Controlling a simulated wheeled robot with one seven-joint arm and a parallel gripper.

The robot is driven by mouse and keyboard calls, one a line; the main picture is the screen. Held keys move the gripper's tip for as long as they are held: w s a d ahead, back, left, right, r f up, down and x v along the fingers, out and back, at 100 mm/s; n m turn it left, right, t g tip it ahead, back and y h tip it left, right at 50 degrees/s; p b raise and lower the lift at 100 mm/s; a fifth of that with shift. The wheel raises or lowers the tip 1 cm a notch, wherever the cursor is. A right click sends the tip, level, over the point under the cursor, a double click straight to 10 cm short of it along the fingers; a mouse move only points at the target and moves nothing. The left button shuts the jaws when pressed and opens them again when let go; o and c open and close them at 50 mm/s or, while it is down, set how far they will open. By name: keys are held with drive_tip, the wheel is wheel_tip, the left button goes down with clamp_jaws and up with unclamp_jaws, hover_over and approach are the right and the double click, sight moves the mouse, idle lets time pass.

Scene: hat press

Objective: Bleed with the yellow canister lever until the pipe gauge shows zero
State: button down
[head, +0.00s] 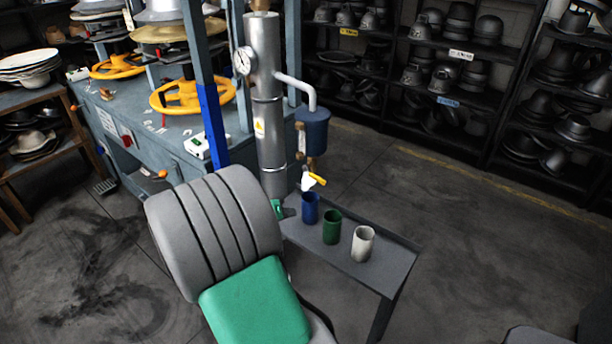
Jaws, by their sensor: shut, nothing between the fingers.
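The blue canister (312,131) hangs from a bent side pipe on the tall silver pipe (263,130). The yellow lever (317,179) is below the canister, pointing right and slightly down, beside a small white piece (307,185). The round white pipe gauge (243,61) is on the upper left of the silver pipe; its needle is too small to read. My gripper (289,212) shows only in part past my own grey and green arm, low and left of the lever. It is shut and empty, apart from the lever.
A low grey bench (385,262) under the canister holds a blue cup (310,208), a green cup (332,227) and a white cup (362,243). A blue press table with yellow handwheels (193,96) is at left. Hat shelves (440,75) line the back.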

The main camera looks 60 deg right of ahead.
drive_tip(key=d+r+m+h, duration=0.4)
drive_tip(key=r+m, duration=0.4)
drive_tip(key=r, duration=0.2)
drive_tip(key=m+p, duration=0.2)
hover_over(316, 177)
drive_tip(key=a, duration=0.2)
wheel_tip(316, 177, down, 2)
wheel_tip(316, 177, down, 4)
drive_tip(key=shift+f+p, duration=0.25)
drive_tip(key=shift+p, duration=0.05)
drive_tip(key=shift+f+b, duration=0.2)
drive_tip(key=shift+b, duration=0.6)
